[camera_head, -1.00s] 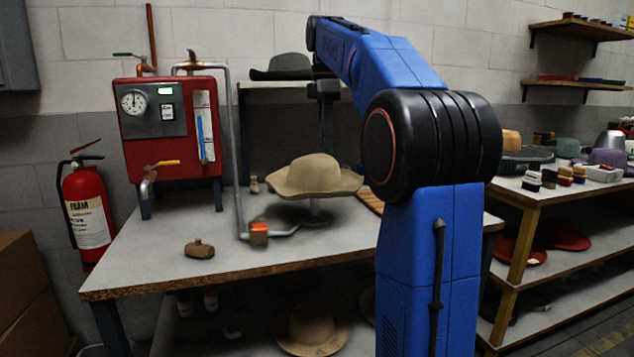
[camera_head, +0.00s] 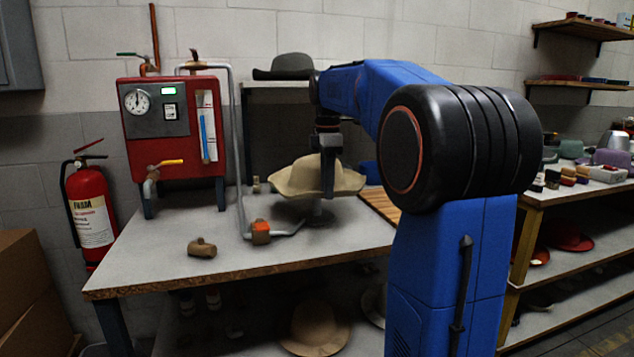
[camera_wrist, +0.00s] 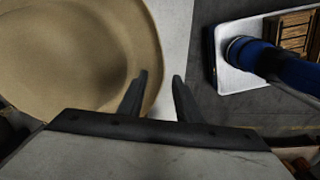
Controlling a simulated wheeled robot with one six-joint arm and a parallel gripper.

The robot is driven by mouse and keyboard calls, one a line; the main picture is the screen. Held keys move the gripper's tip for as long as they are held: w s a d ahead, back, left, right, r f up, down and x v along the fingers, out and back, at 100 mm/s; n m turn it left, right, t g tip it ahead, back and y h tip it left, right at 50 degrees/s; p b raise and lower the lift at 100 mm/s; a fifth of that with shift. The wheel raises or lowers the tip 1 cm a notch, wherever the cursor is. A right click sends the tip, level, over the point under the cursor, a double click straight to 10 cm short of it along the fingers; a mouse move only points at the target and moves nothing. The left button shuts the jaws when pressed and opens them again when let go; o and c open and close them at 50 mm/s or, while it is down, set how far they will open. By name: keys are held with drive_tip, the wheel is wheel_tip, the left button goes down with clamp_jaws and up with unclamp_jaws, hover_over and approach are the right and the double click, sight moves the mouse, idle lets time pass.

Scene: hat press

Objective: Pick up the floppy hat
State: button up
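A tan floppy hat (camera_head: 290,180) with a wavy wide brim sits on a stand on the press table. In the wrist view its brim (camera_wrist: 80,60) fills the left. My gripper (camera_head: 328,194) points down in front of the right side of the hat and hides part of it. In the wrist view my gripper (camera_wrist: 160,76) is open, its two fingers apart with nothing clamped between them. The left finger overlaps the brim and the right finger is past its edge. I cannot tell the height of the fingertips against the brim.
A small brown tool (camera_head: 202,248) lies in front. A dark hat (camera_head: 284,66) rests on the upper ledge; another tan hat (camera_head: 318,328) is below.

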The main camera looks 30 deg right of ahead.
drive_tip(key=shift+f, duration=0.8)
clamp_jaws()
drive_tip(key=shift+r, duration=0.1)
